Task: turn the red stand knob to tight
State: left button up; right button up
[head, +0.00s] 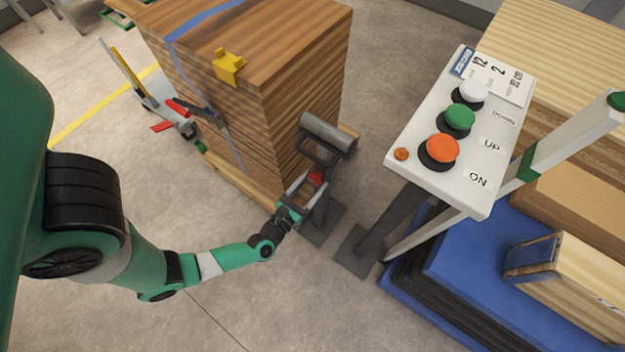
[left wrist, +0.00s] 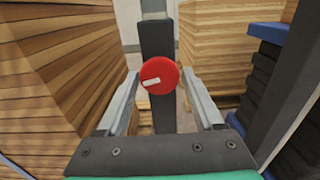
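The red stand knob (left wrist: 160,76) is a round red disc with a white pointer mark, on a dark upright post (left wrist: 157,40). The pointer lies toward the left and slightly down in the left wrist view. The knob also shows small in the head view (head: 316,178), below the grey roller on the stand (head: 327,135). My left gripper (left wrist: 160,80) is open, with one finger on each side of the knob. Gaps show between the fingers and the knob, more clearly on the right. My left gripper also shows in the head view (head: 305,187). My right gripper is not in view.
A strapped stack of wooden boards (head: 300,90) stands close to the left of the stand. A white control panel (head: 460,130) with orange, green and white buttons is to the right. Floor is clear at front left.

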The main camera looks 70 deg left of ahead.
pick_arm(q)
jog(key=c, duration=0.9)
jog(key=shift+c, duration=0.2)
jog(key=shift+m, duration=0.3)
jog(key=m, duration=0.4)
jog(key=shift+a, duration=0.1)
jog(key=m+p, duration=0.1)
jog(key=m, duration=0.4)
jog(key=shift+r, duration=0.1)
jog(key=m+p, duration=0.1)
jog(key=m, duration=0.4)
jog(key=shift+m, duration=0.4)
jog(key=m+p, duration=0.1)
jog(key=m, duration=0.3)
jog(key=shift+m, duration=0.4)
